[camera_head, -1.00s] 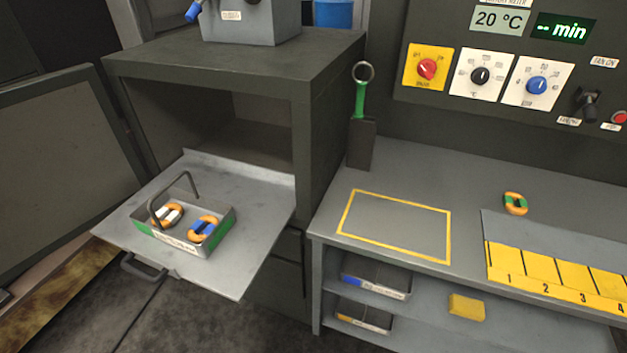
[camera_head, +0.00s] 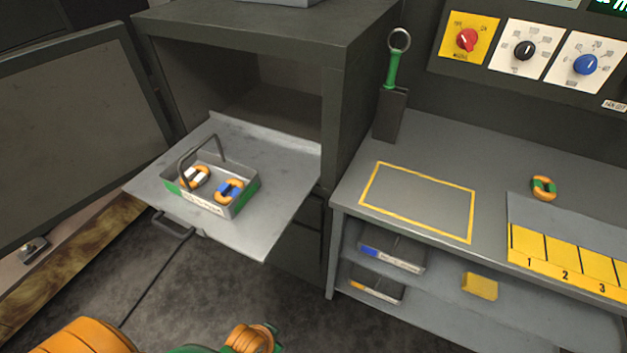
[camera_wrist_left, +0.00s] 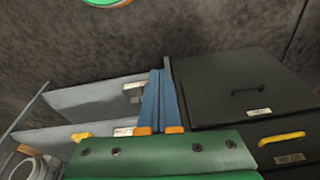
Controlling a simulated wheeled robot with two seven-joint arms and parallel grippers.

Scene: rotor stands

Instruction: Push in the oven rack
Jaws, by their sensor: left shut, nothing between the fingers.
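The oven rack (camera_head: 275,178) is a flat grey plate pulled well out of the open oven (camera_head: 232,45). A dark handle (camera_head: 172,228) is at its front edge. A grey and green basket (camera_head: 211,207) with a raised bar handle stands on the rack, holding two orange-banded rings, one with white (camera_head: 195,177) and one with blue (camera_head: 229,190). My left gripper (camera_wrist_left: 161,75) shows in the left wrist view, its blue fingers shut and empty. The rack is not clearly seen there. In the head view only orange and green arm parts show at the bottom edge, apart from the rack. My right gripper is not seen.
The oven door (camera_head: 75,130) stands open at left. A bench at right has a yellow-outlined area (camera_head: 418,200), a green-handled tool (camera_head: 392,95), a ring (camera_head: 543,188) and numbered yellow slots (camera_head: 565,262). Trays (camera_head: 390,250) sit on the shelf below. Floor in front of the rack is free.

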